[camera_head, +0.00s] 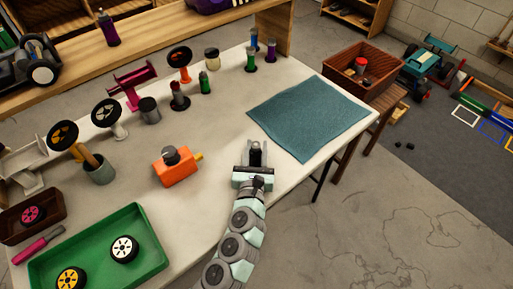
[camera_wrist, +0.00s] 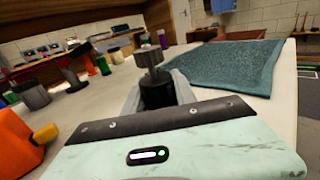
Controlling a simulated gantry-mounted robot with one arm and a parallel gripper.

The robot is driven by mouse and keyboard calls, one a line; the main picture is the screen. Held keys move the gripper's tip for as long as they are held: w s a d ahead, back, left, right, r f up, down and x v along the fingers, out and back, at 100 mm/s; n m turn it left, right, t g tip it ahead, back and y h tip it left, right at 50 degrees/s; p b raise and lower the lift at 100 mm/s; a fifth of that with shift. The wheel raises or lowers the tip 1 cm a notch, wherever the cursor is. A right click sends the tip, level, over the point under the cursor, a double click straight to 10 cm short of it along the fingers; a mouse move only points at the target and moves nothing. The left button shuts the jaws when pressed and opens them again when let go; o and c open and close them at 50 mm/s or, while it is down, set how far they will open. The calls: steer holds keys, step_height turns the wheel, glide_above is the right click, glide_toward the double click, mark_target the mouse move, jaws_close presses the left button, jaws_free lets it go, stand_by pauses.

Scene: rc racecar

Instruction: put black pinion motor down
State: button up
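The black pinion motor (camera_wrist: 157,92) has a black body and a grey toothed pinion on top. It stands upright between the two fingers of my gripper (camera_head: 256,157), which look shut on it. In the head view the motor (camera_head: 256,148) is a small dark upright shape between the fingers. My gripper is over the front part of the pale table (camera_head: 222,135), just left of the teal mat's near corner. The motor's lower end is hidden by the gripper, so I cannot tell whether it touches the table.
A teal mat (camera_head: 312,115) lies flat to the right. An orange block-shaped part (camera_head: 175,167) with a yellow tip stands to the left. Several wheels, bottles and pots stand farther left and back. A green tray (camera_head: 150,262) is at front left; a wooden crate (camera_head: 385,72) is beyond the mat.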

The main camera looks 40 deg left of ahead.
steer(key=o, duration=0.4)
steer(key=shift+r, duration=0.15)
steer(key=shift+r, duration=0.15)
steer(key=p+v, duration=0.1)
steer(key=v, duration=1.1)
